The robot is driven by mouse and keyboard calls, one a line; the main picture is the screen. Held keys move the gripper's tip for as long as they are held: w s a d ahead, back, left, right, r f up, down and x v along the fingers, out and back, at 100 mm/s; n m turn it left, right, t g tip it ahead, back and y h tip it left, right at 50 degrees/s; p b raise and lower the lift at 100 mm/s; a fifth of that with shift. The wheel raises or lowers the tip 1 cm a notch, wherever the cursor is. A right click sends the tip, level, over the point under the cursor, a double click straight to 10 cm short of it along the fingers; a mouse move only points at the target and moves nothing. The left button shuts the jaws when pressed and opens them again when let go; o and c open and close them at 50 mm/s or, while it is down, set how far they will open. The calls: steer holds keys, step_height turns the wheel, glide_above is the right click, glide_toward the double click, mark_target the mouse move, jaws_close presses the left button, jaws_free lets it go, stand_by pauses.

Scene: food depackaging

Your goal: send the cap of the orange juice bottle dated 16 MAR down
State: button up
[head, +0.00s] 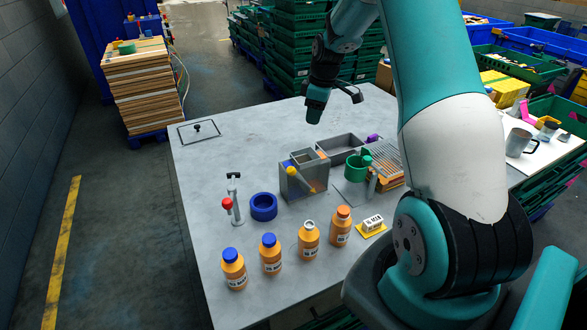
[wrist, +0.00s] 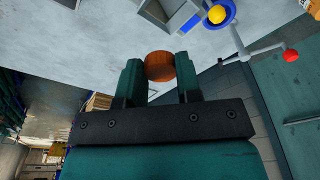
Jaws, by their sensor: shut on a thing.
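My gripper (head: 316,112) is raised above the far part of the table. In the wrist view my gripper (wrist: 157,68) is shut on an orange-brown cap (wrist: 160,66), held between the fingertips. Four-in-a-row aside, the front shows orange juice bottles: one bottle (head: 308,242) has an open neck with no cap. To its right a bottle (head: 340,228) wears an orange cap. To its left, two bottles (head: 271,256) (head: 234,270) wear blue caps. The bottle dates are too small to read surely.
A grey bin (head: 296,187) with a yellow ball stands mid-table. A square panel with a knob (head: 198,130) lies at the far left.

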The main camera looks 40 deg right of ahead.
steer(key=shift+w+f, duration=0.15)
step_height(320, 180, down, 6)
steer(key=b, duration=0.4)
steer(key=shift+r, duration=0.2)
steer(key=o, duration=1)
steer(key=shift+r, duration=0.1)
steer(key=r+b, duration=0.1)
steer(key=r, duration=0.4)
steer(key=s+d+r+b, duration=0.1)
steer(key=r, duration=0.5)
steer(key=s+r+b, duration=0.1)
steer(key=r, duration=0.5)
steer(key=shift+s+d+b, duration=0.15)
steer(key=shift+d+b, duration=0.05)
steer(key=shift+b, duration=0.2)
